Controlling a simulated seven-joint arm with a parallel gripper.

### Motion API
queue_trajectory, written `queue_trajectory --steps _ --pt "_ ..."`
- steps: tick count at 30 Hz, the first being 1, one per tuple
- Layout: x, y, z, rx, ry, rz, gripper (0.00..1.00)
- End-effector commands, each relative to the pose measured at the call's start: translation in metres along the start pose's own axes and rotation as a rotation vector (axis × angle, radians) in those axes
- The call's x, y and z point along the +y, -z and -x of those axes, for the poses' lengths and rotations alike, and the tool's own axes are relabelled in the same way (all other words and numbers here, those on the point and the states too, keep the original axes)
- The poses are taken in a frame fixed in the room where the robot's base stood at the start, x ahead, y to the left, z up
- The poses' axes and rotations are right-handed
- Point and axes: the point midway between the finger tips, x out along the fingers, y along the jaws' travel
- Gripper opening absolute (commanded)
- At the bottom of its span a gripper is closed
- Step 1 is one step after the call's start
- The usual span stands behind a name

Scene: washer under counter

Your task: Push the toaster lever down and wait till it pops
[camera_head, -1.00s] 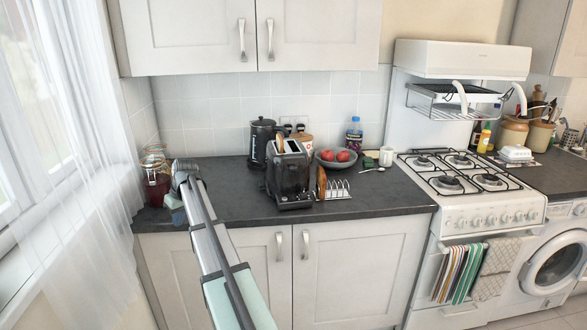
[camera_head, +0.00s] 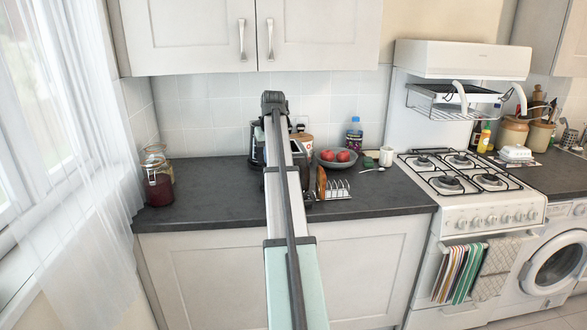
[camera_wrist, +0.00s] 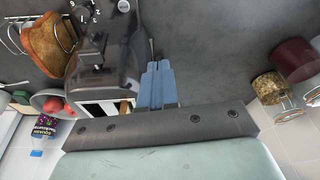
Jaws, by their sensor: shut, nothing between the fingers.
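The black toaster (camera_head: 301,158) stands on the counter, mostly hidden behind my arm in the head view. In the wrist view the toaster (camera_wrist: 112,68) is left of my gripper, its pale top slots showing and a brown slice of bread (camera_wrist: 125,106) in one. A dark piece sticking out of its end, which looks like the lever (camera_wrist: 90,46), is apart from my fingers. My gripper (camera_wrist: 156,68) is shut and empty beside the toaster's side; whether it touches the side is unclear. The fingers are hidden in the head view.
A toast rack (camera_head: 336,188) with bread and a bowl of red fruit (camera_head: 337,158) are close right of the toaster. Glass jars (camera_head: 157,182) stand at the left. The counter (camera_head: 215,185) between jars and toaster is clear. The hob (camera_head: 462,172) is at the right.

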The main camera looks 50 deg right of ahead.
Motion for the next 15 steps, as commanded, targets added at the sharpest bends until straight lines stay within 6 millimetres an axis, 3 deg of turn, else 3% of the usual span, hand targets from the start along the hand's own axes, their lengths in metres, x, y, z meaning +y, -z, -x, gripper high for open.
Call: queue_trajectory --steps 1,6,15 --pt "0.018 -0.001 0.011 0.0 -0.013 -0.03 0.0" --pt "0.058 -0.01 0.035 -0.006 -0.046 -0.105 0.0" --pt "0.085 -0.018 0.052 -0.011 -0.067 -0.16 0.0"
